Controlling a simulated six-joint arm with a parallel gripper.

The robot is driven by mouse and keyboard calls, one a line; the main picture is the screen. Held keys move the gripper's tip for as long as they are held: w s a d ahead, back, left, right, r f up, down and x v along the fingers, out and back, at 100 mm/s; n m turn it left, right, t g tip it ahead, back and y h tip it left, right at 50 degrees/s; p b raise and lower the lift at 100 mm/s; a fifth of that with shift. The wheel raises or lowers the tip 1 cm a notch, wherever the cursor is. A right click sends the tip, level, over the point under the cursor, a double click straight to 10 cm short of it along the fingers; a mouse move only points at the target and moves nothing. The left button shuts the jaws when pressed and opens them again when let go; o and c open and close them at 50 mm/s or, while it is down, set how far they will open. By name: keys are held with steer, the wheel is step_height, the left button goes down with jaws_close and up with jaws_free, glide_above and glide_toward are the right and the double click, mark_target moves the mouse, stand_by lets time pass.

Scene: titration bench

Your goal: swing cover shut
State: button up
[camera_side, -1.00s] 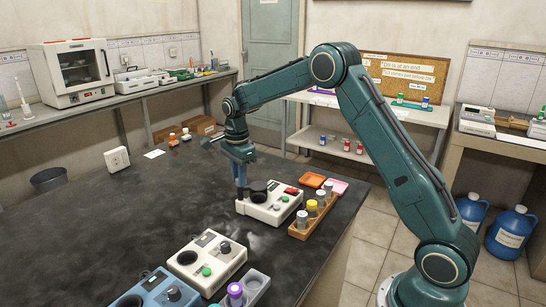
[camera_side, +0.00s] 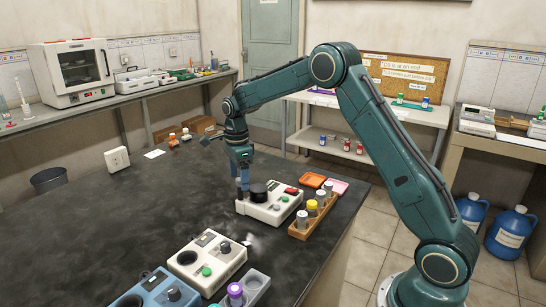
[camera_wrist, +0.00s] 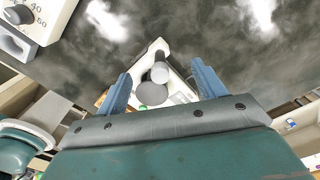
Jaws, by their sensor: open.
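The white instrument (camera_side: 273,211) stands near the bench's far right edge, with a green button and a dark red part on top. Its round black cover (camera_side: 258,191) sits over the left part of its top and looks lowered; whether it is fully seated I cannot tell. My gripper (camera_side: 242,188) points down at the instrument's left end, close beside the cover; contact is unclear. In the wrist view my gripper (camera_wrist: 161,70) has its two blue fingers wide apart with nothing held. The white instrument (camera_wrist: 143,68) lies between them, with grey round shapes on it.
A wooden rack (camera_side: 303,229) of capped vials stands just right of the instrument. Orange (camera_side: 313,180) and pink trays lie behind it. A second white instrument (camera_side: 205,262) and a blue one (camera_side: 158,290) stand at the front. The bench's left side is mostly clear.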

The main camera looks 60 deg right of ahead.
stand_by(0.3)
steer(key=shift+r, duration=3.45)
steer(key=shift+s+a+r, duration=0.1)
steer(key=shift+s+r, duration=0.15)
steer(key=shift+r, duration=0.15)
steer(key=s+a+r+n+t, duration=0.1)
steer(key=s+a+r+n, duration=0.2)
steer(key=s+r+n, duration=0.4)
steer(key=s+a+r+n+t, duration=0.2)
steer(key=s+a+r+n, duration=0.2)
steer(key=s, duration=0.5)
steer(key=s+a+f+n+t, duration=0.1)
steer(key=s+f+n, duration=0.1)
steer(key=s+n, duration=0.4)
steer(key=s+a+f+n+t, duration=0.1)
steer(key=s+a+n, duration=0.1)
steer(key=s+n, duration=0.5)
steer(key=s, duration=0.5)
steer(key=shift+s+f+t, duration=0.2)
steer(key=shift+f+t, duration=0.1)
steer(key=shift+f, duration=0.05)
